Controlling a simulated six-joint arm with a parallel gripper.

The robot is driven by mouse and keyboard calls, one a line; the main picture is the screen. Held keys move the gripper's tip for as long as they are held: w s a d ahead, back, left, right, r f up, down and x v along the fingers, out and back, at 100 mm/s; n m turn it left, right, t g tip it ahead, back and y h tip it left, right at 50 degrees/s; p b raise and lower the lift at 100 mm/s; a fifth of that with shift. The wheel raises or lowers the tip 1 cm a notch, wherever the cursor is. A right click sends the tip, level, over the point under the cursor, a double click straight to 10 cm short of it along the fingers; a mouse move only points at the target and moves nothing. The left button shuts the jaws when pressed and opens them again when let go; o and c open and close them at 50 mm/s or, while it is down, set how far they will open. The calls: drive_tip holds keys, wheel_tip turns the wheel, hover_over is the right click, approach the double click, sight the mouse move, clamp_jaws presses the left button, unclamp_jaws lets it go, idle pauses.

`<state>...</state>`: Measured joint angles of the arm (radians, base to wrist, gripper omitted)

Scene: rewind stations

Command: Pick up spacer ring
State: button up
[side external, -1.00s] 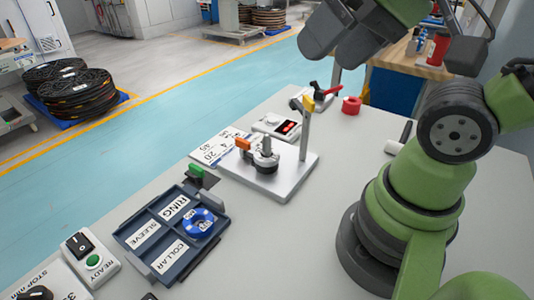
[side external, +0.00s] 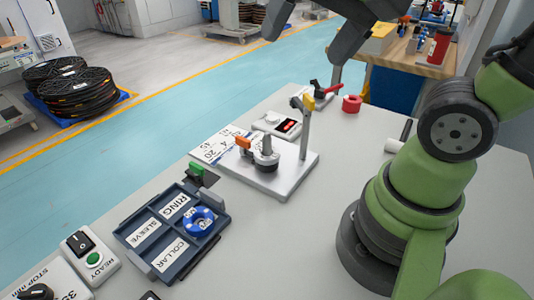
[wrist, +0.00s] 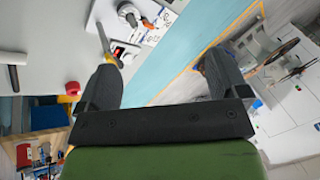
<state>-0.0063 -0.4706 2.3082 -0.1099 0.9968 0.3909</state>
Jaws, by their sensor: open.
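A blue ring (side external: 200,222), likely the spacer ring, lies flat in the right-hand compartment of a dark blue tray (side external: 222,226) in the side view. Labels RING, SLEEVE and COLLAR mark the tray's other compartments. My gripper (wrist: 162,82) is open and empty, its two dark fingers wide apart in the wrist view. In the side view only part of it shows at the top edge, high above the table and well away from the tray. The ring and tray are not in the wrist view.
A metal fixture plate (side external: 291,184) with an upright post stands behind the tray. A red ring-like part (side external: 351,104) sits at the table's far end. A switch box (side external: 90,258) with a green button is left of the tray.

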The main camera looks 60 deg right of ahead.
drive_tip(key=w+d+f+m+g+h, duration=0.2)
drive_tip(key=w+f+m+g, duration=0.25)
drive_tip(key=w+m, duration=0.45)
drive_tip(key=m+g+h, duration=0.2)
drive_tip(key=m+g, duration=0.2)
drive_tip(key=m, duration=0.8)
approach(264, 148)
drive_tip(key=shift+g, duration=0.25)
drive_tip(key=f, duration=0.2)
drive_tip(key=d+f, duration=0.1)
drive_tip(key=f, duration=0.2)
drive_tip(key=shift+s+d, duration=0.2)
drive_tip(key=shift+x, duration=2.7)
drive_tip(key=shift+s+d+r, duration=0.1)
drive_tip(key=shift+s+d, duration=0.05)
drive_tip(key=c, duration=1)
drive_tip(key=shift+n, duration=0.7)
wheel_tip(264, 148, up, 10)
drive_tip(key=shift+f, duration=0.1)
drive_tip(key=a+r+n+t+y, duration=0.1)
drive_tip(key=r+n+t, duration=0.1)
drive_tip(key=n, duration=0.7)
drive_tip(key=a+r+n+t, duration=0.2)
drive_tip(key=n+t, duration=0.1)
drive_tip(key=n, duration=0.6)
drive_tip(key=a+r+n+t+y, duration=0.1)
drive_tip(key=r+n+t, duration=0.2)
drive_tip(key=n, duration=0.7)
drive_tip(key=shift+w+a+y, duration=0.3)
drive_tip(key=shift+w+a, duration=0.05)
